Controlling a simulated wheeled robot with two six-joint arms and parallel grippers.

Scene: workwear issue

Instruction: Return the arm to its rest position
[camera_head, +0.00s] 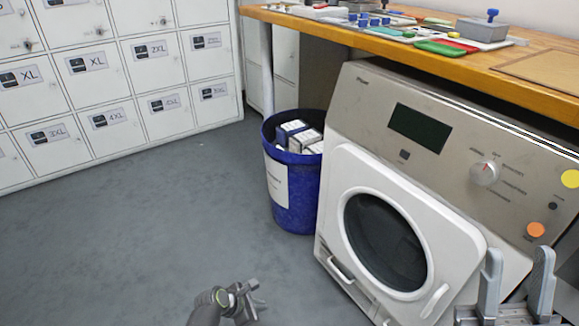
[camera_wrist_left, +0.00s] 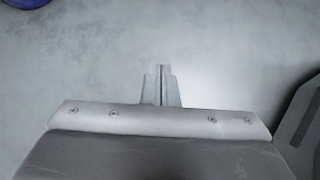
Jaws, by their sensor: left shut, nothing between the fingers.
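My left gripper (camera_head: 252,292) is low in the middle of the head view, over the grey floor. It is apart from the washing machine and the blue bin. In the left wrist view its two fingers (camera_wrist_left: 161,84) lie together, shut and empty, with bare floor beyond them. My right gripper (camera_head: 516,284) is at the lower right of the head view, in front of the machine. Its two grey fingers point up and stand apart, with nothing seen between them.
A washing machine (camera_head: 345,170) with a round door stands under a wooden worktop (camera_head: 400,52). A blue bin (camera_head: 296,208) holding boxes stands beside it; a blue edge (camera_wrist_left: 22,2) shows in the wrist view. White lockers (camera_head: 110,108) line the back left. The grey floor (camera_head: 130,240) at left is clear.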

